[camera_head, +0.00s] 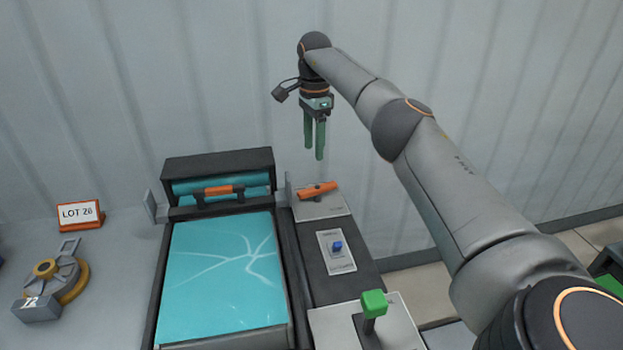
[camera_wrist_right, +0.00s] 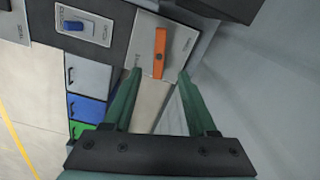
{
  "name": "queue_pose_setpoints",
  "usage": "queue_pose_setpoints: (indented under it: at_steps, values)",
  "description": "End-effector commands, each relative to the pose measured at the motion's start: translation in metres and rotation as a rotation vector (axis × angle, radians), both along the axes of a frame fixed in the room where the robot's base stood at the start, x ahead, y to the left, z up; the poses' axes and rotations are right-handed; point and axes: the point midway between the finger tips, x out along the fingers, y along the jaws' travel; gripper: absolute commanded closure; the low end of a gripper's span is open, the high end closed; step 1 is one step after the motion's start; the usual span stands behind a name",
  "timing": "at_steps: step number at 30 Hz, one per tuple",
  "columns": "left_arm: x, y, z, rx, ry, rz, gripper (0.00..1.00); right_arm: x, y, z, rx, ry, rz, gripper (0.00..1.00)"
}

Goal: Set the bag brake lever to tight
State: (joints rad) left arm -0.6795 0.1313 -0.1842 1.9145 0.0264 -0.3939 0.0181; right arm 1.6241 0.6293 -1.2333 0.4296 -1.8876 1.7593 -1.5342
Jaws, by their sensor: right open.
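An orange lever (camera_head: 318,189) lies on a pale plate (camera_head: 322,208) at the back right of the machine. It also shows in the right wrist view (camera_wrist_right: 159,52), nearly in line with the gap between my fingertips. The small marks on its plate are too small to read, so I cannot tell its setting. My right gripper (camera_head: 315,154) hangs open and empty above the lever, fingers pointing down, apart from it. The right wrist view also shows its two green fingers (camera_wrist_right: 159,72) spread. My left gripper is not in view.
Left of the lever is a teal-covered bed (camera_head: 225,275) with an orange-gripped bar (camera_head: 218,191). Nearer are a blue switch (camera_head: 337,245) and a green-knobbed lever (camera_head: 373,303). A LOT 26 sign (camera_head: 80,213) and a yellow-ringed device (camera_head: 52,280) stand left. A corrugated wall rises behind.

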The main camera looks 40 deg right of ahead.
Motion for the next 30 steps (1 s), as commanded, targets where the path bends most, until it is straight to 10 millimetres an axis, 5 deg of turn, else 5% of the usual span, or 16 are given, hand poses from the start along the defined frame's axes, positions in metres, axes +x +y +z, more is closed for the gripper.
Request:
queue_pose_setpoints:
  at_steps: [15,30]
  values:
    - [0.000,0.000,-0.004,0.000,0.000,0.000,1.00,-0.001,0.000,-0.097,-0.002,0.005,-0.001,0.43]
    - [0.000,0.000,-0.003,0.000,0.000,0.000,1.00,0.000,0.000,-0.117,-0.004,0.002,-0.001,0.43]
